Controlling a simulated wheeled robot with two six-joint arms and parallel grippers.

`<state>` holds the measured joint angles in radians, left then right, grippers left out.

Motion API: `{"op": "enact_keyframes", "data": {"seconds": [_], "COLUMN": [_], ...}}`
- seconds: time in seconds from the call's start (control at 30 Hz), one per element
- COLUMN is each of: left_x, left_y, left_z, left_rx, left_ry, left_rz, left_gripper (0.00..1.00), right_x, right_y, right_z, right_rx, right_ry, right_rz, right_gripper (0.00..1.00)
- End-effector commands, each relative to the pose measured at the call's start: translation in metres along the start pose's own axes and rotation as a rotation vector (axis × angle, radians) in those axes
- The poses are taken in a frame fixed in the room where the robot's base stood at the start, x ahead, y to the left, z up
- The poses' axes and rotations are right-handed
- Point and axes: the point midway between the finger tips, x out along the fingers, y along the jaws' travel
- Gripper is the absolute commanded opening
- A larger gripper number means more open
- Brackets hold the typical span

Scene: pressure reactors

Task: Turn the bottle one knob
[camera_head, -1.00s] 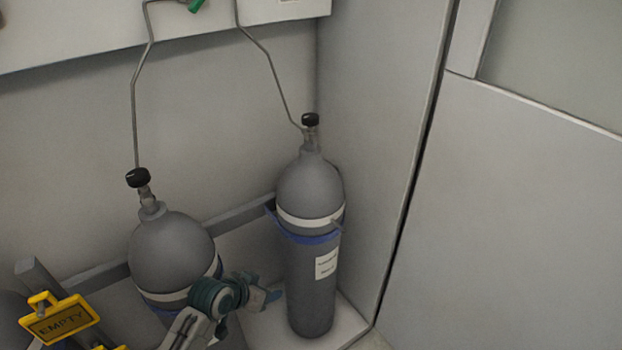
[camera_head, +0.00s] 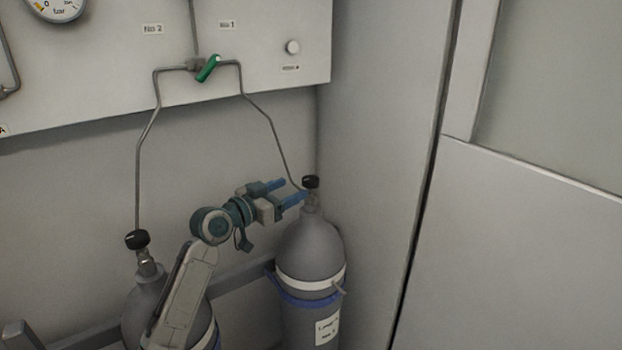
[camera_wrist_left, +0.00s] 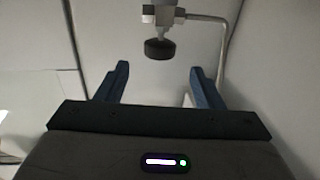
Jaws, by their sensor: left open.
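Two grey gas bottles stand by the wall in the head view: a right one (camera_head: 311,250) and a left one (camera_head: 150,296). The right bottle's pipe runs up towards the panel label ending in 1. Its black knob (camera_head: 311,181) sits on top of the valve. My left gripper (camera_head: 291,191) is open and empty, its blue fingers pointing right at this valve. In the left wrist view the knob (camera_wrist_left: 159,48) appears beyond the fingertips, roughly centred between them, not gripped. The left bottle has its own black knob (camera_head: 137,239). My right gripper is not in view.
A wall (camera_head: 382,150) stands close right of the right bottle.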

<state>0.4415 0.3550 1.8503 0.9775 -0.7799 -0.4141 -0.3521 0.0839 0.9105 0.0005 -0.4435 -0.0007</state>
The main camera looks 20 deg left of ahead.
Motion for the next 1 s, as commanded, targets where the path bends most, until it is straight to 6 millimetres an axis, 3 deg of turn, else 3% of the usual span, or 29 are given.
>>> {"op": "enact_keyframes", "data": {"seconds": [0.2, 0.4, 0.8, 0.83, 1.0], "left_x": [0.045, 0.071, 0.081, 0.081, 0.081], "left_y": [0.001, 0.0, 0.0, 0.0, 0.0], "left_z": [-0.003, -0.002, 0.001, 0.001, 0.001], "left_rx": [-0.005, -0.002, 0.0, 0.0, 0.0], "left_ry": [0.001, 0.0, -0.001, -0.001, -0.001], "left_rz": [0.0, -0.001, -0.001, -0.001, -0.001], "left_gripper": [0.61, 0.61, 0.61, 0.59, 0.26], "right_x": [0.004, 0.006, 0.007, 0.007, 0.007], "right_y": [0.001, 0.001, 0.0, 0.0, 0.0], "right_z": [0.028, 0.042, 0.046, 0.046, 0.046], "right_rx": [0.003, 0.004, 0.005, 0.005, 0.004], "right_ry": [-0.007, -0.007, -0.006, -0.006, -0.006], "right_rz": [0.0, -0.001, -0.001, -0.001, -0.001], "right_gripper": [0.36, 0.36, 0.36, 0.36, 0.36]}}
